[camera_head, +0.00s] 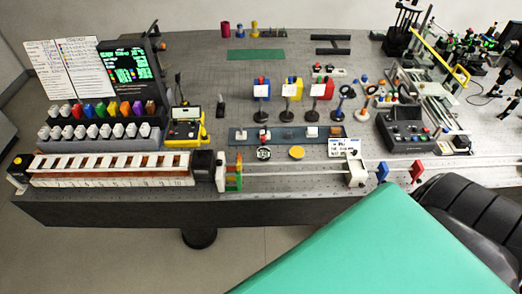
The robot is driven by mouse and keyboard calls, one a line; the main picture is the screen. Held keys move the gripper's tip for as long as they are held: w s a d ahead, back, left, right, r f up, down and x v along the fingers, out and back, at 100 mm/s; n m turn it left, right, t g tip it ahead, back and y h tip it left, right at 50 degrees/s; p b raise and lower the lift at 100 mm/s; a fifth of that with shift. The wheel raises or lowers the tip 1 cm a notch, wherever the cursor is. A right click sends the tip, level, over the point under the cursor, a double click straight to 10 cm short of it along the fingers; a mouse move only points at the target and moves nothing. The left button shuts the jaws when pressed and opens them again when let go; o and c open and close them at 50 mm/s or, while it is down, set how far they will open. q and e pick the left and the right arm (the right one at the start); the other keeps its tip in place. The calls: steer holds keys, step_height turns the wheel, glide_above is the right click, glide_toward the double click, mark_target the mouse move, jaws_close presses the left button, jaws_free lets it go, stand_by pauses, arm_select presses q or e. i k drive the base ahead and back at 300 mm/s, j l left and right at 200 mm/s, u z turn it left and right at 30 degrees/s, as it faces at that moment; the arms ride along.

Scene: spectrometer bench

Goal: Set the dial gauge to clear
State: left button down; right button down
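A small round black-and-white dial (264,153) lies near the front of the bench, left of a yellow disc (297,152). It looks like a dial gauge, but it is too small to read its setting or any label. I cannot tell for certain that it is the task's gauge. Neither of my grippers is in view, and nothing is seen touching the dial.
A long rail (300,170) runs along the front of the grey perforated bench (205,75). A blue-grey strip with small parts (287,133) lies behind the dial. Colored bottles (112,108) and a dark screen (130,62) stand left. Optics crowd the right.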

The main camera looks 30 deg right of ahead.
mark_target(263, 154)
steer(key=k+l, duration=0.4)
steer(key=l, duration=0.15)
steer(key=k+l+u, duration=0.1)
steer(key=k+l, duration=0.25)
steer(key=l, duration=0.25)
